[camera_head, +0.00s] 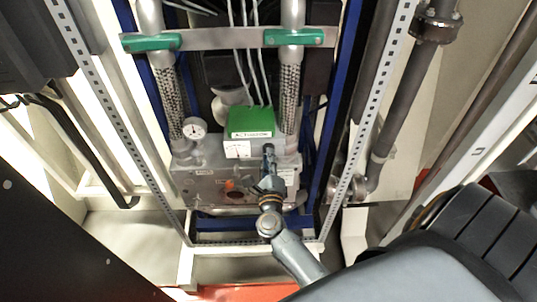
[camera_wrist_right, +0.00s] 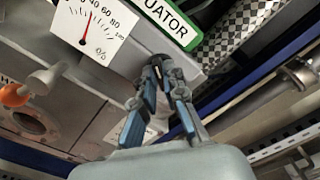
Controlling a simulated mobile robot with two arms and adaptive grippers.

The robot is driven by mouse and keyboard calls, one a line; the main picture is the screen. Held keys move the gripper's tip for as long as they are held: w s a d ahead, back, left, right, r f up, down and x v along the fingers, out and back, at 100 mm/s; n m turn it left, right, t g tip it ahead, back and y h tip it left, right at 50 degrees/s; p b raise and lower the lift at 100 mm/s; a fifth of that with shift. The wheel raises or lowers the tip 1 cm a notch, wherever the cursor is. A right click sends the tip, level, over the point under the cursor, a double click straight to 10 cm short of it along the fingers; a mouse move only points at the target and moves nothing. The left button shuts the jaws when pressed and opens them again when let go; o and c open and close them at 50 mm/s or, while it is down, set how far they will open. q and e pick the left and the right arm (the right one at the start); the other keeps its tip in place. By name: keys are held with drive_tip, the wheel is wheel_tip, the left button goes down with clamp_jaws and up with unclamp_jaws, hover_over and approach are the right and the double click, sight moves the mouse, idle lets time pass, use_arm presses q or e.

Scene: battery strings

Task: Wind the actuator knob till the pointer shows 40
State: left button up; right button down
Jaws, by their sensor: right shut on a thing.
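The actuator (camera_head: 250,122) is a green box with a white label on the grey valve block; its green label edge also shows in the right wrist view (camera_wrist_right: 172,18). The white dial (camera_head: 237,149) sits below it. In the right wrist view, the dial (camera_wrist_right: 98,38) has a thin red pointer leaning slightly right of straight up, near the 40 mark; its exact reading is unclear. My right gripper (camera_head: 268,150) is at the block's front, right of the dial. My left gripper is not in view.
A round gauge (camera_head: 195,128) stands left of the actuator. Braided hoses (camera_head: 288,98) and perforated posts (camera_head: 119,125) flank the block.

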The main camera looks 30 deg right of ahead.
drive_tip(key=shift+f+n, duration=0.1)
drive_tip(key=shift+n, duration=0.4)
drive_tip(key=c, duration=1.4)
unclamp_jaws()
drive_tip(key=v, duration=1.2)
drive_tip(key=shift+s, duration=0.1)
